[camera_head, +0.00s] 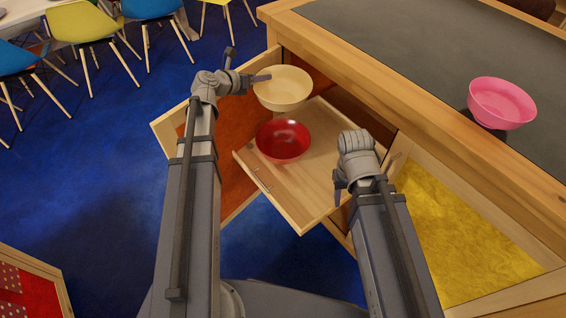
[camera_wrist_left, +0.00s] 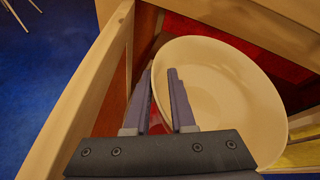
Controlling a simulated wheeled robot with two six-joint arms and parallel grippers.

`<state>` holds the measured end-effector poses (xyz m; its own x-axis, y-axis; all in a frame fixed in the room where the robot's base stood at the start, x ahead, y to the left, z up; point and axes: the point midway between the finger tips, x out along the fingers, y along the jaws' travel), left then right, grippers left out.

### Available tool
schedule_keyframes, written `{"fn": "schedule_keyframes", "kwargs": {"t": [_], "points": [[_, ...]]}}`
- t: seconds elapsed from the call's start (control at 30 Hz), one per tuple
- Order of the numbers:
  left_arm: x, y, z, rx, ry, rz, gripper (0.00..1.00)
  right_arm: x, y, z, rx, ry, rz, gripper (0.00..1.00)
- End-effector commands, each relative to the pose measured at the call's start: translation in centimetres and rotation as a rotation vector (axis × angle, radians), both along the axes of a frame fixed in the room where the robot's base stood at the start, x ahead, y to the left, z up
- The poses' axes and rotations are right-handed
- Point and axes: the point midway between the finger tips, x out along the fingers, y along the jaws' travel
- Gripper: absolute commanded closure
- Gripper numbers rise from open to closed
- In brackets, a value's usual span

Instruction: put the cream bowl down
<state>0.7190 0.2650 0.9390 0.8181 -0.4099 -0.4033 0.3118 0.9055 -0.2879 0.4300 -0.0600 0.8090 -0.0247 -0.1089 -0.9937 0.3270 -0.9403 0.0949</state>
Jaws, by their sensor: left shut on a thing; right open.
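The cream bowl (camera_head: 283,88) is upright or nearly so, at the back left of a pulled-out wooden drawer or shelf (camera_head: 300,205). My left gripper (camera_head: 264,78) is shut on its left rim. In the left wrist view the cream bowl (camera_wrist_left: 235,95) fills the right half, with one finger of the left gripper (camera_wrist_left: 164,85) inside the wall and one outside. I cannot tell whether its base touches anything. A red bowl (camera_head: 284,141) sits on the drawer just in front of it. My right gripper (camera_head: 365,178) is open and empty, at the drawer's right side.
A pink bowl (camera_head: 502,103) stands on the dark countertop (camera_head: 400,50) at right. An open cabinet door (camera_head: 172,125) stands left of the drawer. A yellow panel (camera_head: 460,225) fills the lower right. Bare drawer surface lies right of the red bowl. Chairs (camera_head: 80,22) stand far left.

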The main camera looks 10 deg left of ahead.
Motion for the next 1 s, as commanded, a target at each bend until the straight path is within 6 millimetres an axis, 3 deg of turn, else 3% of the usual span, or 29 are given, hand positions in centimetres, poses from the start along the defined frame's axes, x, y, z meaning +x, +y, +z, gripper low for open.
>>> {"fn": "schedule_keyframes", "kwargs": {"t": [0.03, 0.1, 0.4, 1.0], "points": [[0.1, 0.0, -3.1, -0.004, 0.002, 0.008, 1.0, 0.0, 0.0, -3.1, 0.0, 0.0, 0.0, 0.5], [0.3, 0.1, -5.1, -0.008, 0.007, 0.02, 1.0, 0.0, 0.0, -5.0, 0.0, 0.0, 0.0, 0.5], [0.8, 0.2, -11.2, -0.016, 0.019, 0.057, 1.0, 0.0, 0.0, -11.0, 0.0, 0.0, 0.0, 0.5], [0.9, 0.3, -13.9, -0.02, 0.024, 0.07, 1.0, 0.0, 0.0, -13.7, 0.0, 0.0, 0.0, 0.5]]}}
